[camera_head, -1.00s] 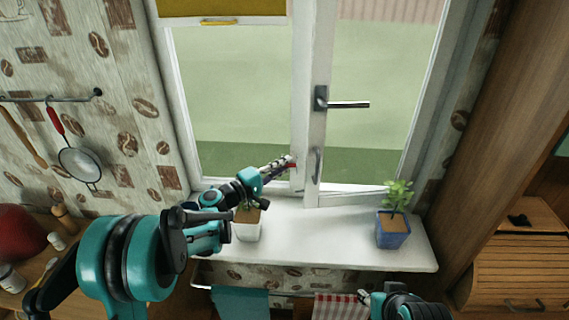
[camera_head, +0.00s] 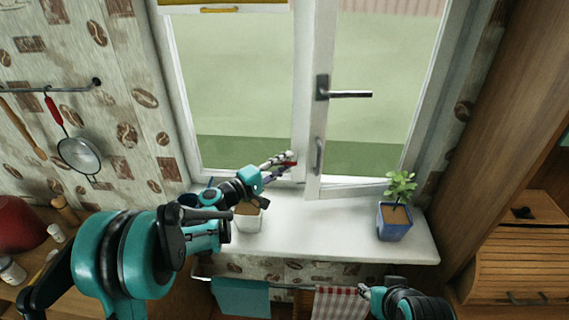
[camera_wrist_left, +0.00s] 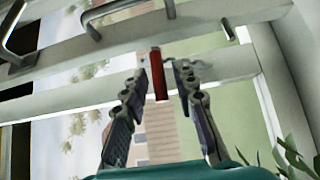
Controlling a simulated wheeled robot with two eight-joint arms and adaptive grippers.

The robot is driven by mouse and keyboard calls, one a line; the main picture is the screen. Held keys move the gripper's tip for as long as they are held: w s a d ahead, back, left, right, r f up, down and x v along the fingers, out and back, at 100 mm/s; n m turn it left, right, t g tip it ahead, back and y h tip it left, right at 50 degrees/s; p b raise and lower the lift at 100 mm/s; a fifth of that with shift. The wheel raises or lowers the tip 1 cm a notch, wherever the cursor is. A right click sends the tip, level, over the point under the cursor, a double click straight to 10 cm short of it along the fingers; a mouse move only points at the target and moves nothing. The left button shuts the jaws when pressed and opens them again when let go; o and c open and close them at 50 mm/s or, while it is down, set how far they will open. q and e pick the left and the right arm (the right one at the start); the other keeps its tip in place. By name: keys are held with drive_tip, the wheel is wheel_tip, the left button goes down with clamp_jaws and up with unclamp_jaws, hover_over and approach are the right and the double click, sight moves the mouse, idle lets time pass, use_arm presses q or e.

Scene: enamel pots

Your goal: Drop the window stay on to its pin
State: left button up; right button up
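My left gripper (camera_head: 290,158) is at the bottom of the window, just left of the open sash's edge (camera_head: 312,150). A narrow red piece (camera_wrist_left: 158,75), which looks like part of the window stay, stands between its fingers (camera_wrist_left: 160,72) in the left wrist view. Gaps show on both sides of it, so the fingers are apart and not closed on it. The red also shows by the fingertips in the head view (camera_head: 292,164). I cannot make out the rest of the stay or tell which fitting is its pin. My right gripper (camera_head: 368,293) is low at the right, mostly cut off.
A white plant pot (camera_head: 248,219) stands on the sill (camera_head: 310,238) under my left forearm. A blue potted plant (camera_head: 394,222) stands at the right. The window handle (camera_head: 345,93) sticks out above. Towels (camera_head: 240,298) hang below the sill, whose middle is clear.

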use_arm(q)
drive_tip(key=v, duration=1.2)
